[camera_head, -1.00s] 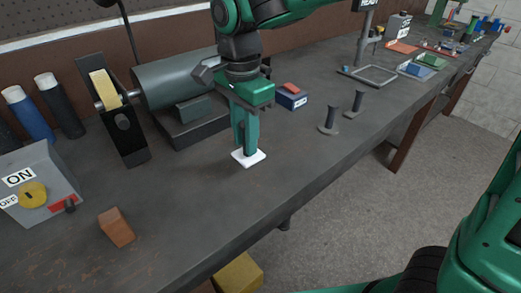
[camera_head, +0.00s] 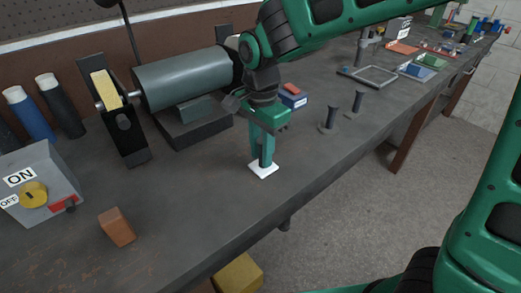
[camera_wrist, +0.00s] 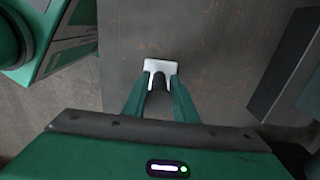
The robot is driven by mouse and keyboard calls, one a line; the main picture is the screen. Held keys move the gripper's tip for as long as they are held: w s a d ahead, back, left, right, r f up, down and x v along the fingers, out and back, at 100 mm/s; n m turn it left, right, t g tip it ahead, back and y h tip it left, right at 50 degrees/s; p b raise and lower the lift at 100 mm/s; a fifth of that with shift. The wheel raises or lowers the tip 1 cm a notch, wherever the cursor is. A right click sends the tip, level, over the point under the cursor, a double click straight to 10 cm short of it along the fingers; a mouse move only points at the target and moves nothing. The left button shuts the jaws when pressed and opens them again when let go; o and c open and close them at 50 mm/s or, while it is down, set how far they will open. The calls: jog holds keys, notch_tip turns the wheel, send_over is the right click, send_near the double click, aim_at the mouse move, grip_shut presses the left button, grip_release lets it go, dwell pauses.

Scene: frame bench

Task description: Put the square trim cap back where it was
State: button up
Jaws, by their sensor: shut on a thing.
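The square trim cap (camera_head: 264,170) is a flat white square plate with my green gripper (camera_head: 262,163) above it, fingers pointing down. My gripper is shut on the cap. The cap is level and close to the bench top; I cannot tell whether it touches it. In the wrist view the white cap (camera_wrist: 160,66) shows just beyond the tips of my gripper (camera_wrist: 159,82). The fingers hide part of it.
The dark bench (camera_head: 190,220) is clear around the cap. A grey machine with a yellow belt (camera_head: 106,88) stands behind left. A blue box (camera_head: 293,98) and two dark posts (camera_head: 331,113) stand to the right. An orange block (camera_head: 117,227) and an ON/OFF switch box (camera_head: 40,185) sit at left.

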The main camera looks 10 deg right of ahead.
jog(key=o, duration=1.1)
notch_tip(320, 180, up, 12)
jog(key=shift+r, duration=0.1)
jog(key=shift+d, duration=0.1)
